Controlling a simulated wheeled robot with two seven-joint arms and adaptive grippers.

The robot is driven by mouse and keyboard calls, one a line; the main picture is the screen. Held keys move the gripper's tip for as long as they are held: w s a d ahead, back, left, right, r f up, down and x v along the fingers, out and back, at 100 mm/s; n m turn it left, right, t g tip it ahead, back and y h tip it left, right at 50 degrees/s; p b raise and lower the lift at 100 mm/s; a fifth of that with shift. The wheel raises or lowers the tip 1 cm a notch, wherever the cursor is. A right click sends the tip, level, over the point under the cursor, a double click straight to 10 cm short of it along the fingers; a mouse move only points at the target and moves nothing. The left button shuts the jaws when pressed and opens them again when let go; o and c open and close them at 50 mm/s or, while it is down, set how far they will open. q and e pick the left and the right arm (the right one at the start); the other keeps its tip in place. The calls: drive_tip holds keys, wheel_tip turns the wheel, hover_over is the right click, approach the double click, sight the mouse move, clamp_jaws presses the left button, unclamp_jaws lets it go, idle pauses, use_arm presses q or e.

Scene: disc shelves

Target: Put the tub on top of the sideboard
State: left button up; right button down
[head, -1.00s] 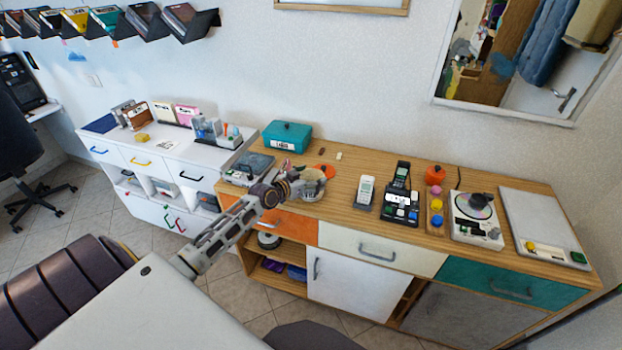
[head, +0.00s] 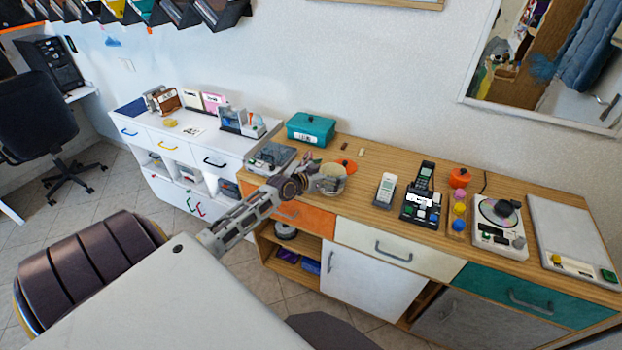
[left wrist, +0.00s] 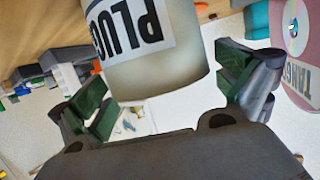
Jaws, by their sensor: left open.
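The tub (head: 335,177) is a pale, frosted round container near the front edge of the sideboard's wooden top (head: 400,170). It seems to stand upright on that top; its base is hidden in the left wrist view. There the tub (left wrist: 150,75) shows large, with a white label reading "PLUG" upside down. My left gripper (head: 321,182) is at the tub, reaching in from the left. Its green-padded fingers (left wrist: 168,88) are spread on both sides of the tub, with a visible gap on the right. My right gripper is out of view.
A teal box (head: 311,129) and a grey device (head: 271,158) are to the left.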

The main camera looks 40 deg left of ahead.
use_arm(q)
drive_tip(key=v, duration=1.1)
idle(0.6)
drive_tip(key=shift+c, duration=0.3)
idle(1.3)
